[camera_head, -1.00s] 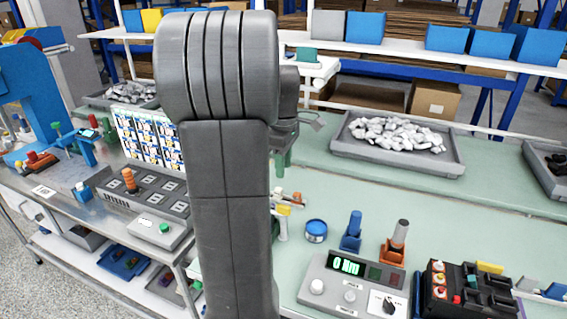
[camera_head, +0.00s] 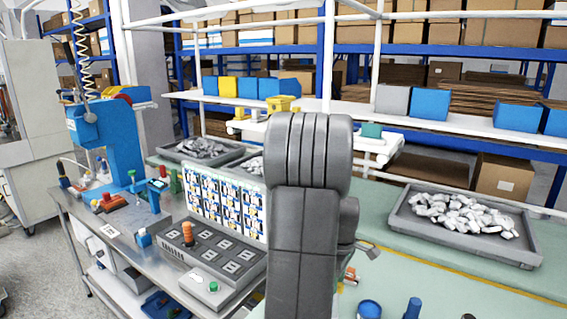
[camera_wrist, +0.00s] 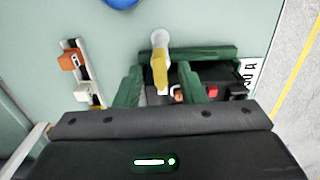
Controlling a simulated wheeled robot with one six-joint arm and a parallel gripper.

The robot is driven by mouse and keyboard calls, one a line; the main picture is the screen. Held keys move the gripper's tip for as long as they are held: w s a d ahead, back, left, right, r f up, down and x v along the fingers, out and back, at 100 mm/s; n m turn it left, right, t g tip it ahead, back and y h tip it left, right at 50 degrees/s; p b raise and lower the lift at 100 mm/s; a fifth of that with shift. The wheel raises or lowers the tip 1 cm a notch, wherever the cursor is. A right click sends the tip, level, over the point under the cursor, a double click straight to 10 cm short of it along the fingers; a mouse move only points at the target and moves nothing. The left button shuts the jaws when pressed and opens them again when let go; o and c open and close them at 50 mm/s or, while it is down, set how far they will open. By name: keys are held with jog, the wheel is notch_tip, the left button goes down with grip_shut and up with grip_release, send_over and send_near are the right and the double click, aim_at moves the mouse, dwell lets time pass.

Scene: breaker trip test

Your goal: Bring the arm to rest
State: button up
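My arm (camera_head: 305,210) stands upright in the middle of the head view and hides most of my gripper there. In the wrist view my gripper (camera_wrist: 160,88) has its two green fingers apart, with a clear gap between them. A yellow and pale slim piece (camera_wrist: 160,62) shows in line with that gap. Neither finger visibly touches it, and I cannot tell its height relative to the fingertips.
In the wrist view a black unit with red parts (camera_wrist: 222,80) lies beside the right finger, and an orange and white part (camera_wrist: 72,62) lies left. In the head view are a grey tray of pale parts (camera_head: 408,225), a panel of cards (camera_head: 228,205) and a blue round container (camera_head: 369,309).

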jog(key=shift+f, duration=0.35)
jog(key=shift+r, duration=0.1)
notch_tip(320, 180, up, 13)
jog(key=b, duration=0.1)
notch_tip(320, 180, down, 14)
jog(key=shift+s+r+p, duration=0.1)
jog(key=shift+r+p, duration=0.15)
jog(key=shift+p, duration=0.3)
jog(key=shift+r+m, duration=0.2)
jog(key=shift+m, duration=0.2)
jog(key=m+p, duration=0.1)
jog(key=m, duration=0.4)
jog(key=shift+m+p, duration=0.3)
notch_tip(320, 180, up, 14)
jog(key=b, duration=0.1)
jog(key=shift+a, duration=0.1)
